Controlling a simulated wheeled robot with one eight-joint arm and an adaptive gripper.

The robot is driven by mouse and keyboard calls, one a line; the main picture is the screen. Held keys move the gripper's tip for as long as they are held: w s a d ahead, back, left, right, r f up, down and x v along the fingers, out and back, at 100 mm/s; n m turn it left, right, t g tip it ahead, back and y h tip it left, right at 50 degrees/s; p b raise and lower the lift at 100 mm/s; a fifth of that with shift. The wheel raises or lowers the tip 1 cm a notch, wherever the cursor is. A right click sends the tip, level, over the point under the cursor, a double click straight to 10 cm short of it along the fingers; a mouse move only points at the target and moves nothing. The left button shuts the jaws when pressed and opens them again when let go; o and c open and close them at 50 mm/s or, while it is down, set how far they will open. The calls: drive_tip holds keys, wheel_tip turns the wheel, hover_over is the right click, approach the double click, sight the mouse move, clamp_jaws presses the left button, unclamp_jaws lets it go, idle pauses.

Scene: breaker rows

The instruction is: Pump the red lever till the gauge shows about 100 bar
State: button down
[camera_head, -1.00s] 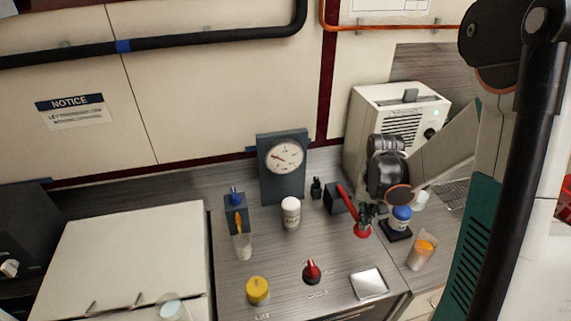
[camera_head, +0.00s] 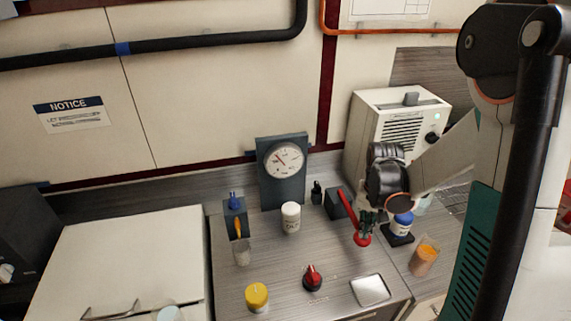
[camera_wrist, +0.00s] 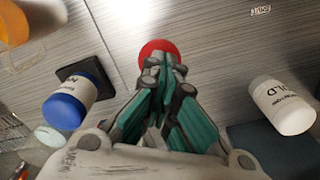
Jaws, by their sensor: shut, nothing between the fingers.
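The red lever (camera_head: 348,207) slants down to the right from a dark block on the counter and ends in a round red knob (camera_head: 362,240). My gripper (camera_head: 367,222) is shut and empty, pointing down right over the knob. In the wrist view the closed fingertips (camera_wrist: 161,66) overlap the red knob (camera_wrist: 157,47) and hide part of it; I cannot tell whether they touch. The gauge (camera_head: 284,160) is a white dial on a dark upright panel at the back. Its needle points to the upper left; its numbers are too small to read.
A blue-capped bottle (camera_head: 402,222) stands just right of my gripper. A white bottle (camera_head: 291,217) stands left of the lever. A red rotary knob (camera_head: 312,278), a yellow-capped jar (camera_head: 257,296) and a metal tray (camera_head: 370,290) are at the front. An orange-filled beaker (camera_head: 424,258) is at the right.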

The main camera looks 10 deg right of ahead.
wheel_tip(320, 180, up, 7)
drive_tip(key=p, duration=0.4)
drive_tip(key=shift+r, duration=0.2)
drive_tip(key=shift+f, duration=0.1)
idle(0.8)
drive_tip(key=shift+f+b, duration=2.1)
drive_tip(key=shift+f, duration=0.5)
drive_tip(key=shift+r, duration=0.15)
drive_tip(key=shift+r+p, duration=1.9)
drive_tip(key=shift+r, duration=0.7)
